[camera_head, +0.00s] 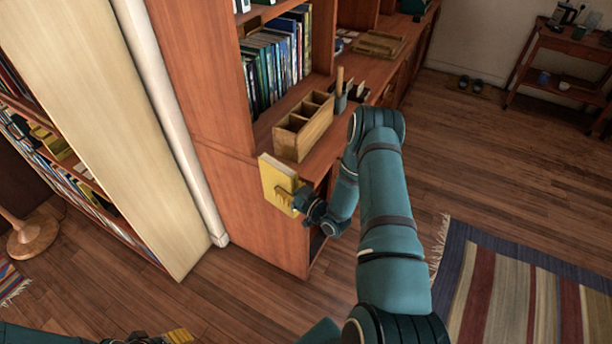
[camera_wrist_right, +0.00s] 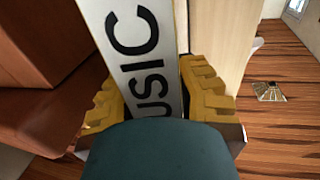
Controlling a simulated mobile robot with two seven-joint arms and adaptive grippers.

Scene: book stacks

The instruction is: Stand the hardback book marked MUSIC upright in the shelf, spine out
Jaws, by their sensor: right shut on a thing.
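The MUSIC book (camera_head: 274,178) shows yellow-covered in the head view, held in front of the end of the wooden shelf unit. In the right wrist view its white spine (camera_wrist_right: 142,62) carries black letters, of which "USIC" can be read. My right gripper (camera_head: 287,194) is shut on the book, with a yellow finger on each side of the spine in the wrist view. The shelf (camera_head: 205,75) has a row of upright books (camera_head: 277,62) in an open bay above and behind the held book. My left gripper (camera_head: 172,338) is partly cut off at the bottom edge; its jaws are unclear.
A wooden divided box (camera_head: 305,128) stands on the ledge just above the held book. A pen holder (camera_head: 341,98) is beside it. A pale panel (camera_head: 120,130) and white pipe flank the shelf on the left. Open floor and a striped rug (camera_head: 520,290) lie right.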

